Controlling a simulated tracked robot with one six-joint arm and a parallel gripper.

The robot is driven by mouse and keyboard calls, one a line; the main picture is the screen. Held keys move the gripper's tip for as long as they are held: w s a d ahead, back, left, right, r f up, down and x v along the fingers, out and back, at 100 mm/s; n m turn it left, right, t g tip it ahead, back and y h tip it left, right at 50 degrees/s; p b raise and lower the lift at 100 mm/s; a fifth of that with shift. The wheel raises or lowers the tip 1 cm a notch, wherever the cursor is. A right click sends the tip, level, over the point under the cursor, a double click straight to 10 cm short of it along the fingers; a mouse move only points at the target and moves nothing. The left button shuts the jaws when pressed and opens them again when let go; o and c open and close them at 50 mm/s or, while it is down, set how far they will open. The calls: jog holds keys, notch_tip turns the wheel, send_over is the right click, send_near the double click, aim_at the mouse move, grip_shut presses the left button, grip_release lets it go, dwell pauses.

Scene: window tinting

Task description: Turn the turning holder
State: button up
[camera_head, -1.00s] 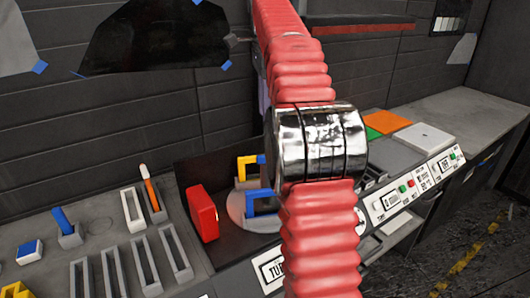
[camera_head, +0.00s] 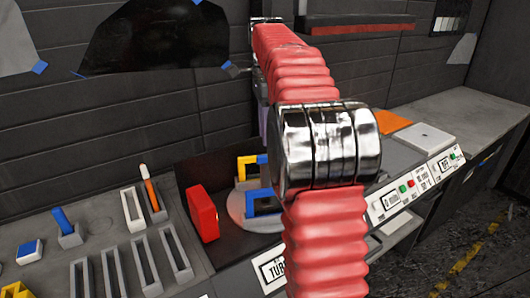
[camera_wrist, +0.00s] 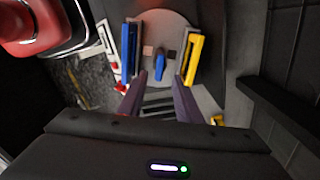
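The turning holder is a round grey disc (camera_head: 236,206), partly hidden behind my arm in the head view. It bears a blue frame (camera_head: 250,203) and a yellow frame (camera_head: 243,168). In the wrist view the disc (camera_wrist: 158,20) has the blue frame (camera_wrist: 128,52) on the left, the yellow frame (camera_wrist: 194,55) on the right and a small blue handle (camera_wrist: 160,67) between them. My gripper (camera_wrist: 160,78) is open, its two purplish fingers apart and pointing at the disc. The handle appears between the fingertips; I see no contact, and cannot tell the depth.
A red box (camera_head: 202,213) stands left of the disc. Further left are grey slotted holders (camera_head: 145,262) and a white-and-orange tool (camera_head: 149,188). A control panel (camera_head: 412,190) with buttons, a white pad (camera_head: 423,136) and an orange pad (camera_head: 393,121) lie to the right.

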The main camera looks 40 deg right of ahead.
aim_at(265, 155)
notch_tip(265, 155, down, 7)
jog(key=shift+r, duration=0.1)
dwell(0.3)
jog(key=shift+c, duration=0.4)
grip_shut()
dwell(0.4)
